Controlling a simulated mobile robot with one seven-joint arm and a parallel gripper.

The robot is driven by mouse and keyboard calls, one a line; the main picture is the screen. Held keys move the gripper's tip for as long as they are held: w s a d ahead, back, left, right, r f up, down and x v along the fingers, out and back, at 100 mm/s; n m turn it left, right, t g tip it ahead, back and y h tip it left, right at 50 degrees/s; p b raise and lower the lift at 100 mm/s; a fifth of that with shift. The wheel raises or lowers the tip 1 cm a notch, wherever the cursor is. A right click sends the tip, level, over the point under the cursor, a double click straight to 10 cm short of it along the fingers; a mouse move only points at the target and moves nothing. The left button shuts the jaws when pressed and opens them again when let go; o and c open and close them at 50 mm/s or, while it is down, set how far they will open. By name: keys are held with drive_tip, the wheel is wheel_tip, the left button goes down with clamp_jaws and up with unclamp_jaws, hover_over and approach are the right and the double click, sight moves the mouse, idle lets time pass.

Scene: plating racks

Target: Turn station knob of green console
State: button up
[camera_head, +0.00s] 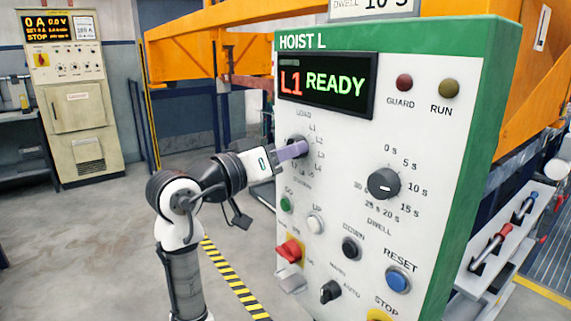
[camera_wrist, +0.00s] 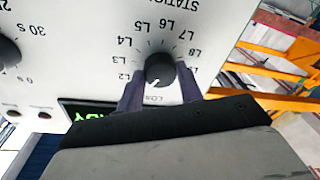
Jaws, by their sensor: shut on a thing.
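The green-edged console (camera_head: 455,150) is labelled HOIST L, and its display (camera_head: 325,84) reads L1 READY. Its station knob (camera_wrist: 160,68) is a round black dial ringed by L-number labels. The knob's white mark points down-left in the wrist view, near the LOAD label; the L1 label there seems hidden by a finger. My gripper (camera_head: 296,149) reaches the panel from the left. Its purple-grey fingers (camera_wrist: 160,80) stand on both sides of the knob, shut on it.
The black dwell knob (camera_head: 383,184) sits to the right on the panel. Below are a green button (camera_head: 286,204), a white button (camera_head: 315,225), a red switch (camera_head: 289,251) and a blue reset button (camera_head: 398,279). A beige cabinet (camera_head: 70,100) stands far left. Floor left of the console is clear.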

drive_tip(key=m+h+b, duration=0.1)
drive_tip(key=m+b, duration=0.2)
drive_tip(key=m, duration=0.2)
drive_tip(key=shift+f+m, duration=0.1)
drive_tip(key=shift+m, duration=0.2)
drive_tip(key=shift+a+m+b, duration=0.1)
drive_tip(key=shift+m+b, duration=0.2)
drive_tip(key=shift+b, duration=0.1)
drive_tip(key=o, duration=1)
drive_tip(key=b+v, duration=0.2)
drive_tip(key=v, duration=1.1)
drive_tip(key=shift+s+a, duration=0.2)
drive_tip(key=shift+a, duration=0.15)
drive_tip(key=shift+a, duration=0.1)
